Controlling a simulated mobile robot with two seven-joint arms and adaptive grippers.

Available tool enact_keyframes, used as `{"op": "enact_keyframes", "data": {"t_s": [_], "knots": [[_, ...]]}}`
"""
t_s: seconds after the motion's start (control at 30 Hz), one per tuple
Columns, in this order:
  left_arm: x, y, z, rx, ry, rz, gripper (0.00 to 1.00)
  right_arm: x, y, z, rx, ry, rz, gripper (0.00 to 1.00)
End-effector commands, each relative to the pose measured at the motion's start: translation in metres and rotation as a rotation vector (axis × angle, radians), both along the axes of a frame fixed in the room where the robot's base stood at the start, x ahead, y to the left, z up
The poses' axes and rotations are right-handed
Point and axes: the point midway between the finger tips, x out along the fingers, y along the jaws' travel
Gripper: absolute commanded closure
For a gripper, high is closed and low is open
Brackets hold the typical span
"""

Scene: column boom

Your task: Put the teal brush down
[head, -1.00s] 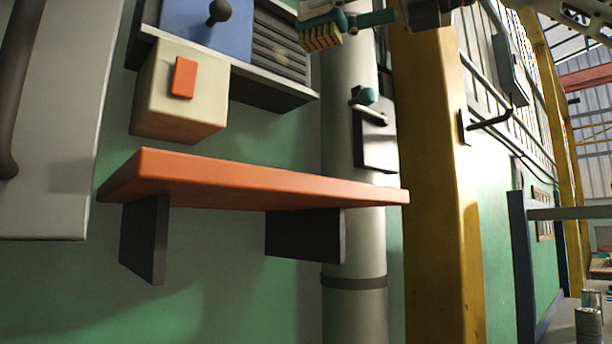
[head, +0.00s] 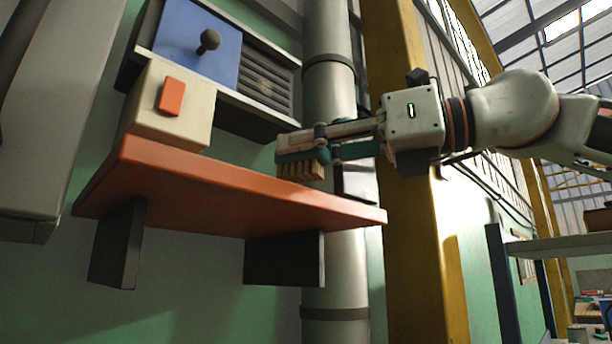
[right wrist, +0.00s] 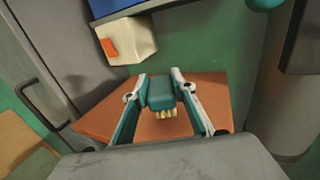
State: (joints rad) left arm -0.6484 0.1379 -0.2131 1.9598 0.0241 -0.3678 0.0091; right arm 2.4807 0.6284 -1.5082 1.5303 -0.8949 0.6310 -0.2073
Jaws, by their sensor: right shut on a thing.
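The teal brush (head: 302,155) with pale yellow bristles shows in the head view at the right half of the orange shelf (head: 190,178). My right gripper (head: 318,142) is shut on the brush and holds it bristles down. In the right wrist view the brush (right wrist: 161,92) sits between the two fingers, in front of the orange shelf (right wrist: 98,122). My left gripper is not in view.
A cream box (head: 190,128) with an orange button stands at the shelf's back left, below a blue panel (head: 190,38) with a dark knob. A grey pipe (head: 330,270) and a yellow column (head: 425,270) stand at right. The shelf's front and middle are clear.

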Motion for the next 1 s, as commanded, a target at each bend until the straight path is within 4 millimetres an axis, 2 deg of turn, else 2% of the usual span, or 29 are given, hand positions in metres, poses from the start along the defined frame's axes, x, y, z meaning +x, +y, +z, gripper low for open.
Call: {"op": "enact_keyframes", "data": {"t_s": [0.1,0.2,0.67,0.7,0.73,0.77,1.0], "knots": [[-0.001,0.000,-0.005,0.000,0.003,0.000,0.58,0.001,0.000,-0.020,-0.002,0.001,-0.001,0.99],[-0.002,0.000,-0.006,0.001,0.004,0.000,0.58,0.001,-0.001,-0.029,0.000,0.000,-0.001,0.99],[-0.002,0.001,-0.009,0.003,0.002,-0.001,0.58,0.001,0.000,-0.037,-0.001,0.000,0.000,0.99],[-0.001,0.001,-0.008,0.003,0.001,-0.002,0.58,0.001,0.000,-0.036,-0.001,0.000,0.000,0.69],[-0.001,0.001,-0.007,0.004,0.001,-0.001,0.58,0.000,0.000,-0.036,-0.001,0.000,0.000,0.61],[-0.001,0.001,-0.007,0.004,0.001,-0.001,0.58,0.000,0.000,-0.035,-0.001,0.000,0.000,0.58],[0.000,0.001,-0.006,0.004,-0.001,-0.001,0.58,0.000,0.000,-0.035,-0.001,0.000,0.000,0.58]]}}
